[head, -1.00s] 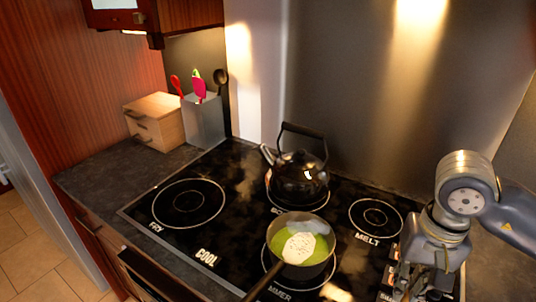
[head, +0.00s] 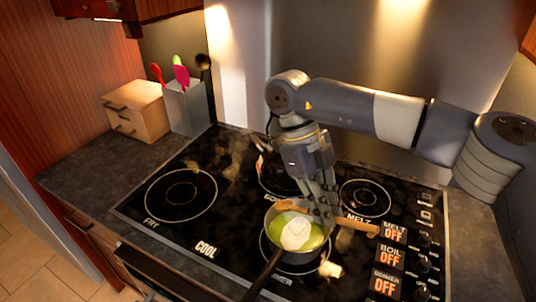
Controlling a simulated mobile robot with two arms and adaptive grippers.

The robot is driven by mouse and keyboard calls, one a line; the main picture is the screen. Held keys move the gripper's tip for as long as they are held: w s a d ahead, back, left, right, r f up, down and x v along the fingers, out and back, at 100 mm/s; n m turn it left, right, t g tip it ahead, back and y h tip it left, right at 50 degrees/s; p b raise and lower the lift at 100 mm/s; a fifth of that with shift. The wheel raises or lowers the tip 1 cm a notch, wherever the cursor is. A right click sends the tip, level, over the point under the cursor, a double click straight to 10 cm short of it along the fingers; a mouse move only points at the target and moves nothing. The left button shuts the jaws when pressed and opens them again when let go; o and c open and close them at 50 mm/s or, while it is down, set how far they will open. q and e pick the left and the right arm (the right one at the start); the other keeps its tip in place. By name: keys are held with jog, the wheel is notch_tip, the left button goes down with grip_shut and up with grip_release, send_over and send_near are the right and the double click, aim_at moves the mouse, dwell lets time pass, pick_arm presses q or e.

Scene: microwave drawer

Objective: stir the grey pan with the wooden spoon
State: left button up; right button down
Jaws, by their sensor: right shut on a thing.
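The grey pan (head: 268,222) sits on the front middle burner, its dark handle (head: 262,275) pointing toward me. It holds green contents with a pale, lumpy piece (head: 296,234) in the middle. My right gripper (head: 323,208) points down over the pan's back right rim. It is shut on the wooden spoon (head: 358,225). The spoon is tilted across the top of the pan, its broad end (head: 287,206) over the pan's back left part and its handle end out to the right. The fingers hide its middle. I cannot tell whether it touches the contents. My left gripper is not in view.
A dark kettle (head: 268,170) stands behind the pan, mostly hidden by my right gripper. Knobs with OFF labels (head: 388,257) line the hob's right side. The left burner (head: 181,195) is clear. A utensil holder (head: 186,108) and small wooden drawers (head: 137,110) stand at the back left.

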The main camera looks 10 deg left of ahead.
jog(key=m+g, duration=0.1)
jog(key=a+r+m+g, duration=0.1)
jog(key=m, duration=0.1)
jog(key=shift+w+a+m+y, duration=0.2)
jog(key=shift+w+m+y, duration=0.1)
jog(key=shift+w+y, duration=0.1)
jog(key=m, duration=0.1)
jog(key=a+m+g+y, duration=0.1)
jog(key=m, duration=0.1)
jog(key=shift+w+a+r+p, duration=0.1)
jog(key=shift+w+r+p, duration=0.1)
jog(key=shift+r+p, duration=0.2)
jog(key=w+a+r+m+t+y+p, duration=0.25)
jog(key=a+m+y, duration=0.35)
jog(key=m, duration=0.4)
jog(key=w+a+r+m+t+y+p, duration=0.1)
jog(key=a+r+m+y, duration=0.2)
jog(key=m+y, duration=0.55)
jog(key=d+f+b+x, duration=0.1)
jog(key=b+x, duration=0.5)
jog(key=x, duration=0.1)
jog(key=w+d+f, duration=0.1)
jog(key=d+f, duration=0.4)
jog(key=f, duration=0.2)
jog(key=shift+f+m+h, duration=0.2)
jog(key=shift+m+h, duration=0.15)
jog(key=shift+m, duration=0.1)
